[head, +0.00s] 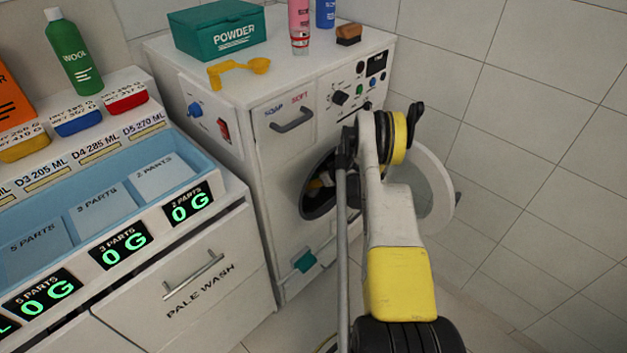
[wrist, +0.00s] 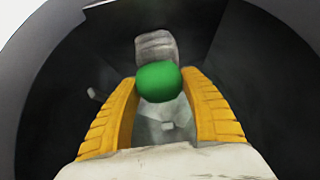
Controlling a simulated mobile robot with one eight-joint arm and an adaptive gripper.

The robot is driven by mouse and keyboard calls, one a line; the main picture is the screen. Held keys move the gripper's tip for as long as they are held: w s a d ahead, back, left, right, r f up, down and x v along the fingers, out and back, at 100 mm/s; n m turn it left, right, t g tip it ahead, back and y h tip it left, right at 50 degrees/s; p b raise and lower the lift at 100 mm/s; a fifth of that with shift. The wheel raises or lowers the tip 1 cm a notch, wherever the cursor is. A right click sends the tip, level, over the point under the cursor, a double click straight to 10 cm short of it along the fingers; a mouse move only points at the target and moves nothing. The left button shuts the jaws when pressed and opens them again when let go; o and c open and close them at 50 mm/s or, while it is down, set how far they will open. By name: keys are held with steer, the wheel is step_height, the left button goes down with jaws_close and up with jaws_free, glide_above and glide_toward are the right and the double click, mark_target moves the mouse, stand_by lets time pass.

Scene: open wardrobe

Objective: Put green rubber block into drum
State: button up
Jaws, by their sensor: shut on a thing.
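The green rubber block (wrist: 158,82) sits between the tips of my gripper's (wrist: 160,85) two yellow fingers in the wrist view. My gripper is shut on it. The dark interior of the drum (wrist: 75,85) surrounds the fingers and the block in that view. In the head view the drum's round opening (head: 312,203) is in the front of the white washing machine, and a bit of my gripper (head: 321,183) shows inside it. My arm hides the right part of the opening. The block is hidden in the head view.
The round door (head: 436,190) stands open at the right of my arm. A grey lump (wrist: 156,46) lies beyond the block inside the drum. A teal box (head: 215,32) and a yellow scoop (head: 240,70) sit on the machine. A drawer unit (head: 200,285) stands left.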

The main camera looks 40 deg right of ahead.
steer(key=shift+f, duration=0.4)
steer(key=o, duration=1.3)
steer(key=shift+r, duration=0.1)
steer(key=shift+r, duration=0.35)
steer(key=p+v, duration=0.4)
steer(key=v, duration=0.8)
steer(key=shift+r, duration=0.15)
